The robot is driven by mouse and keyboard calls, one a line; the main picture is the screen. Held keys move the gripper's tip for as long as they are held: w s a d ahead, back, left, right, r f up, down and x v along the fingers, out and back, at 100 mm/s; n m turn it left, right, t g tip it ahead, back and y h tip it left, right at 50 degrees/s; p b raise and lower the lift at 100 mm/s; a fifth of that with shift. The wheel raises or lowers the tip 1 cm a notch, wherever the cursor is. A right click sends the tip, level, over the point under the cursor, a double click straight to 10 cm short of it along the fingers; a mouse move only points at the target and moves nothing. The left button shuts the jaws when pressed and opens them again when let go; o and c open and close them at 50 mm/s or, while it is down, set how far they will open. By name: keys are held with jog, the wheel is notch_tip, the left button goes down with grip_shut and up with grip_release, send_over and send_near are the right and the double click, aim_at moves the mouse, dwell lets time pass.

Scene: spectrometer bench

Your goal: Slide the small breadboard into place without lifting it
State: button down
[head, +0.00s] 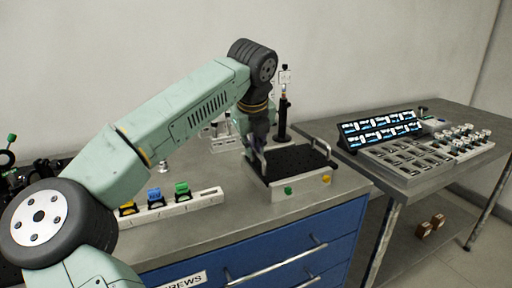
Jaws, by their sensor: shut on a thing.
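My gripper (257,154) points down at the board's left side. It is shut on the breadboard, apparently at the left handle; the fingertips are small and partly hidden by my wrist. A second handle (322,148) shows on the board's right side.
A dark post (283,118) stands just behind the board. A white rack (180,203) with yellow, blue and green pieces lies to the left. A blue drawer cabinet (290,250) is below the bench. A side table (415,190) at right carries trays and a dark labelled rack.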

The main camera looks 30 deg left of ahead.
jog(key=shift+s+a+b, duration=0.3)
jog(key=shift+s+a, duration=0.35)
jog(key=shift+s, duration=0.15)
jog(key=c, duration=1.6)
grip_release()
jog(key=shift+f, duration=0.1)
jog(key=s+d+r, duration=0.3)
jog(key=s+d, duration=0.3)
jog(key=s, duration=0.6)
jog(key=shift+f, duration=0.1)
